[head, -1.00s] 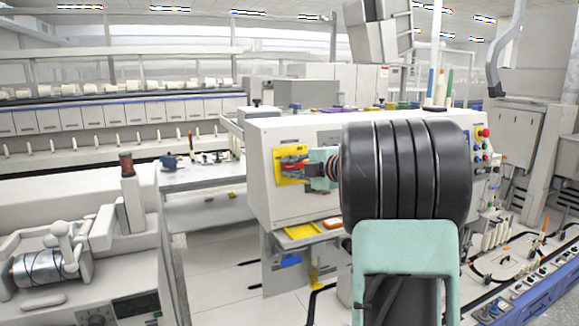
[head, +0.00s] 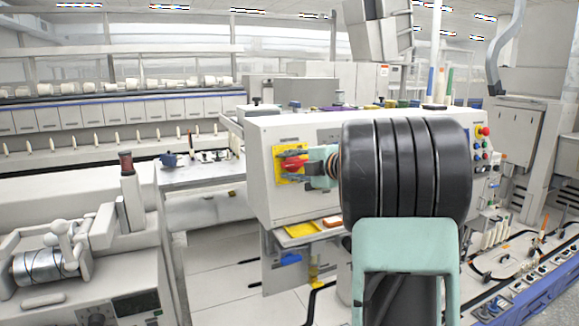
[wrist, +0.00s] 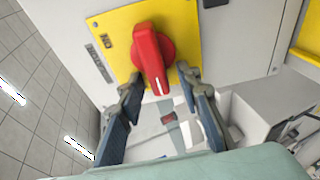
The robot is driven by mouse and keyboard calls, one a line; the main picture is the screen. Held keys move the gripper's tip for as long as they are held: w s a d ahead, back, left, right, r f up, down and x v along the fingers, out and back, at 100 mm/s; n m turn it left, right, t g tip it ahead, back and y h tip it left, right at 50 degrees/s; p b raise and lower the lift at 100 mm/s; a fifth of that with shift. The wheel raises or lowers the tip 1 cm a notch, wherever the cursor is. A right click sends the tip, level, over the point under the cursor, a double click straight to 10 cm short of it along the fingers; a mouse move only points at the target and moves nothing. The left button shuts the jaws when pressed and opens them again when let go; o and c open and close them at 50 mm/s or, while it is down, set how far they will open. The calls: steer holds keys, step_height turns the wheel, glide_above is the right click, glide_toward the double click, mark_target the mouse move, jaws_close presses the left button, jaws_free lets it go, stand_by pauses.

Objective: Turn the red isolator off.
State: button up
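The red isolator (head: 292,163) is a rotary knob on a yellow plate (head: 279,152) on the left end of the white machine's front. In the wrist view the knob (wrist: 150,52) fills the upper middle, its handle pointing down the picture with a white mark at its end. My gripper (wrist: 158,83) is open, with one dark finger on each side of the handle's lower end. Gaps show between fingers and handle, so it holds nothing. In the head view my gripper (head: 302,170) is right at the knob, and my wrist hides the machine to its right.
A small lettered label (wrist: 100,63) is beside the yellow plate. A yellow tray (head: 300,230) sticks out below the isolator. Colored buttons (head: 485,145) are on the machine's right side. A white table (head: 200,174) stands to the left. Open floor (head: 215,265) lies in front of it.

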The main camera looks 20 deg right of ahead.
steer(key=v, duration=1.2)
